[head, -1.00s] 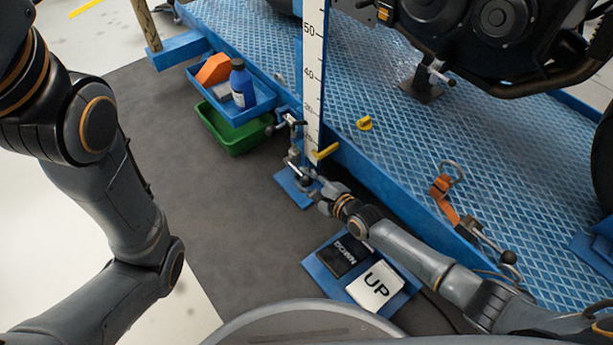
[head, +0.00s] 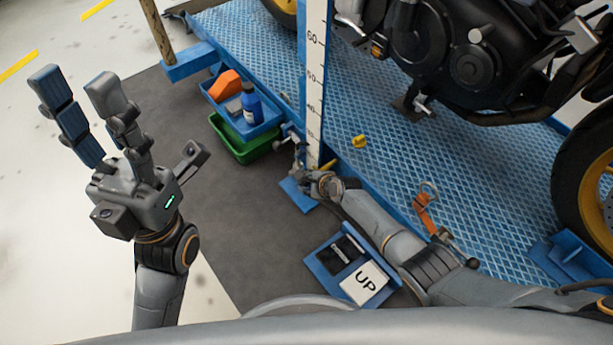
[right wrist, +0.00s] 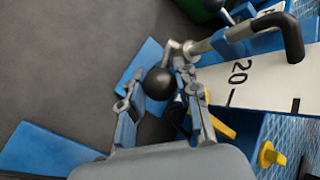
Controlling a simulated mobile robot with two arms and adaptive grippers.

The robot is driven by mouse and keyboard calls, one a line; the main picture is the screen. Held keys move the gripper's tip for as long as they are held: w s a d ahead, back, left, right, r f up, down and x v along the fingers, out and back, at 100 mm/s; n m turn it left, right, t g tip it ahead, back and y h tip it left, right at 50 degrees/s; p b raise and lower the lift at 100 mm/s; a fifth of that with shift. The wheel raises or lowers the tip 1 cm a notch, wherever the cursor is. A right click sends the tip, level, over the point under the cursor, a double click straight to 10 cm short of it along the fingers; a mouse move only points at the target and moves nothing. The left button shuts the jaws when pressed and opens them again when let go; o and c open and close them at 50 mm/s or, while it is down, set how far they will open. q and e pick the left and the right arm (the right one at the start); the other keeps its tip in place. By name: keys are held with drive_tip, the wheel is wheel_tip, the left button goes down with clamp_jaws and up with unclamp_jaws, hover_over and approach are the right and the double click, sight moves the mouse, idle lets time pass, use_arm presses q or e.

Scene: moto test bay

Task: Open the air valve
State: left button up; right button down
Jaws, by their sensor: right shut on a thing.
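My right gripper (head: 308,180) is low beside the foot of the white ruler post in the head view. In the right wrist view, my right gripper (right wrist: 168,85) has its fingers on either side of a black ball knob (right wrist: 158,84) and is shut on it. A yellow lever (right wrist: 222,123) shows just right of the right finger, and in the head view the yellow lever (head: 330,164) is beside the post. I cannot tell which handle is the air valve's. My left gripper (head: 75,88) is raised at the left, open and empty.
The ruler post (head: 315,80) stands at the edge of the blue lift platform (head: 400,150) that carries a motorcycle (head: 470,65). A blue tray (head: 268,113) and a green bin (head: 238,152) are left of it. A black-handled lever (right wrist: 290,38) is close by. A pedal plate marked UP (head: 365,283) lies in front.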

drive_tip(key=shift+r+g+p, duration=0.15)
drive_tip(key=shift+g+p, duration=0.15)
drive_tip(key=shift+p, duration=0.2)
drive_tip(key=c, duration=1)
unclamp_jaws()
drive_tip(key=shift+o, duration=0.2)
drive_tip(key=shift+r, duration=0.1)
drive_tip(key=v, duration=1.1)
drive_tip(key=shift+s+r, duration=0.25)
drive_tip(key=shift+r, duration=0.1)
drive_tip(key=shift+c, duration=0.4)
